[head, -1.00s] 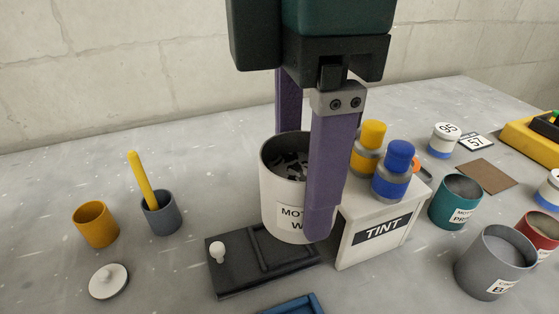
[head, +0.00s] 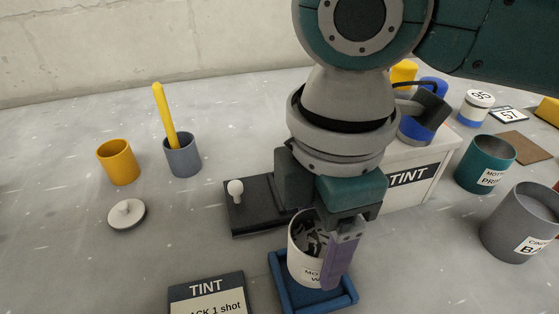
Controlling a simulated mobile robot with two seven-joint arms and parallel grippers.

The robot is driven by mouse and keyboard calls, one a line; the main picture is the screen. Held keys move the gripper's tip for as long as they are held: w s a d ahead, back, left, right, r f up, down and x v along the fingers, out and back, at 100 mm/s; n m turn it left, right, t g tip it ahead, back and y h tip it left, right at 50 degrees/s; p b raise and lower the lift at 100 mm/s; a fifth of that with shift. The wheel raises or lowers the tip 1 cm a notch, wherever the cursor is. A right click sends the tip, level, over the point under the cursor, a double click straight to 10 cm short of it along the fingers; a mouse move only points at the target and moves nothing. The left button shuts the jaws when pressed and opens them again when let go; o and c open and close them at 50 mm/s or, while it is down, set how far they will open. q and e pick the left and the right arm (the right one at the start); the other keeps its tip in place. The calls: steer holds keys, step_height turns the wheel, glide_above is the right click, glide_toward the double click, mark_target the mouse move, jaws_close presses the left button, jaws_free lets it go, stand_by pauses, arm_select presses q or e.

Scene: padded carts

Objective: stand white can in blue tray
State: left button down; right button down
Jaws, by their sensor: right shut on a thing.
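The white can (head: 304,262) with dark contents is upright, inside or just above the blue tray (head: 275,283). I cannot tell whether its base touches the tray floor. My right gripper (head: 328,262) points down and is shut on the can's wall. One purple finger covers the can's right side and part of its label. The other finger is hidden. My left gripper is not in view.
A black base with a white knob (head: 236,188) lies behind the tray. A tint sign (head: 207,292) stands at the front left. The white TINT box (head: 409,175) and a teal can (head: 484,165) are to the right. The table's left front is clear.

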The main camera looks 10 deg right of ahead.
mark_target(315, 261)
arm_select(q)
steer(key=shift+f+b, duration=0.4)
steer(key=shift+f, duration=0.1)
arm_select(e)
steer(key=shift+f, duration=1.9)
steer(key=shift+f, duration=0.15)
jaws_free()
step_height(315, 261, up, 12)
steer(key=p, duration=0.3)
steer(key=s+a+f+m+t+y, duration=0.25)
steer(key=s+a+m+y, duration=0.2)
steer(key=m, duration=0.25)
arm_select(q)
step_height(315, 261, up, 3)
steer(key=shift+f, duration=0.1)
arm_select(e)
steer(key=s+d+f+m+h, duration=0.2)
steer(key=s+d+m, duration=0.2)
steer(key=d, duration=0.3)
steer(key=s+d+f+m+t+h, duration=0.1)
steer(key=s+d+f+m+h, duration=0.1)
steer(key=d+m, duration=0.3)
steer(key=shift+s+d+f, duration=0.2)
steer(key=shift+s+d, duration=0.7)
steer(key=shift+d, duration=0.05)
